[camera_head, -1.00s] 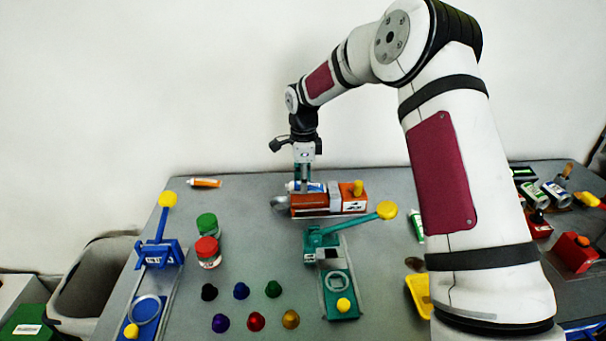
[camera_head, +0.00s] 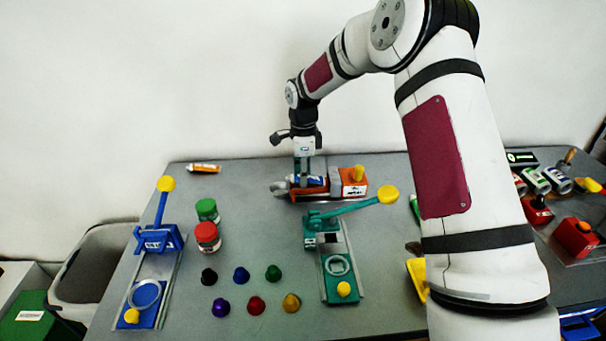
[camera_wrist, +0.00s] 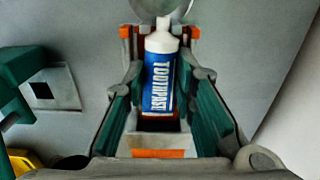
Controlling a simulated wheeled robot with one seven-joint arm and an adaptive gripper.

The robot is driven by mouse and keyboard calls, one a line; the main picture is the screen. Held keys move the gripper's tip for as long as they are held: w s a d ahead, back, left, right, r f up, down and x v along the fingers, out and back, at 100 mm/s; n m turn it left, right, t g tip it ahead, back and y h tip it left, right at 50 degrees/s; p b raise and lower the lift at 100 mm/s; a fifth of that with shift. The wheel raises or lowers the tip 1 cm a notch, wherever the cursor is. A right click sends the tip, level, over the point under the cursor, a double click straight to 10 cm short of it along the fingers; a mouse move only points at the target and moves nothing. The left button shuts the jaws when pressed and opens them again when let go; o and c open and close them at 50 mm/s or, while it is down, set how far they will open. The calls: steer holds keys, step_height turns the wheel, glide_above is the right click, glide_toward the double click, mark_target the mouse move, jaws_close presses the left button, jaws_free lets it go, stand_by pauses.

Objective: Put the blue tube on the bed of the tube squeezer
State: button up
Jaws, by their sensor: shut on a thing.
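The blue tube (camera_wrist: 158,85) is blue and white with "TOOTHPAST" lettering. My gripper (camera_wrist: 160,62) is shut on it, with the green-padded fingers on either side. In the head view the tube (camera_head: 312,181) lies lengthwise under my gripper (camera_head: 307,178), at the left part of the orange tube squeezer (camera_head: 353,184). The squeezer has a grey block and a yellow knob at its right. The tube is over the squeezer's bed, very low or touching; I cannot tell which. The fingers hide part of the bed.
A green press (camera_head: 340,278) with a yellow-ended lever stands just in front. A blue press (camera_head: 152,292), two jars (camera_head: 208,237) and several coloured caps (camera_head: 256,305) are at left front. An orange tube (camera_head: 204,168) lies at the back left.

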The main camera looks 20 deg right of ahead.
stand_by(0.9)
steer(key=o, duration=0.9)
steer(key=shift+r, duration=0.1)
steer(key=shift+r, duration=3.45)
